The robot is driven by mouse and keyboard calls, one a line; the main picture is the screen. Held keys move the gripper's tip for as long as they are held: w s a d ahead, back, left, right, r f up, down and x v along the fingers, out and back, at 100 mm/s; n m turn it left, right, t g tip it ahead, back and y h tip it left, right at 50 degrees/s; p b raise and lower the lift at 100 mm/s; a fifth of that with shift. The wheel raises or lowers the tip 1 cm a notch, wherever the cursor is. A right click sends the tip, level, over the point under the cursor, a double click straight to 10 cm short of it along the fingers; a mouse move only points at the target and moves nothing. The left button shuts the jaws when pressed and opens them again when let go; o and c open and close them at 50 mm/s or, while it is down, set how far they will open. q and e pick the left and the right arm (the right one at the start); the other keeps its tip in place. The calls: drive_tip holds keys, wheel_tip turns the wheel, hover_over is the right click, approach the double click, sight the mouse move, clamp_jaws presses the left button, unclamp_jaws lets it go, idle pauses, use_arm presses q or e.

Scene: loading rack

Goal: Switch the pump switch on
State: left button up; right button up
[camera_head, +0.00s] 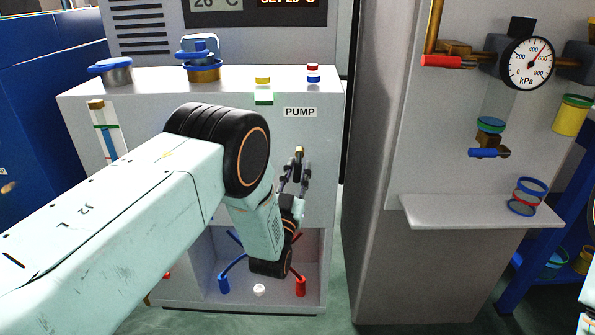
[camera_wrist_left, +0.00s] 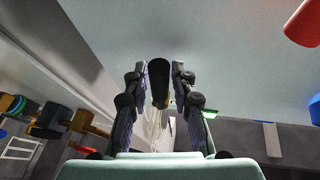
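The pump switch (camera_head: 299,151) is on the white front panel of the cabinet, below the PUMP label (camera_head: 300,112). It has a dark lever and a brass-coloured part. My left gripper (camera_head: 294,175) is at the switch with its two fingers spread, one on each side. In the left wrist view the dark lever (camera_wrist_left: 159,82) stands between the fingertips, with narrow gaps showing on both sides. My left arm's wrist hides part of the panel below. I cannot tell whether the switch is on or off. My right gripper is out of view.
Below the panel is a recess with blue (camera_head: 223,285) and red (camera_head: 301,286) hose fittings. A grey column with a shelf (camera_head: 480,211) and pressure gauge (camera_head: 529,63) stands at the right.

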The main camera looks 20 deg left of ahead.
use_arm(q)
drive_tip(key=shift+o, duration=1)
drive_tip(key=v, duration=0.7)
drive_tip(key=shift+s, duration=0.2)
drive_tip(key=shift+f, duration=0.1)
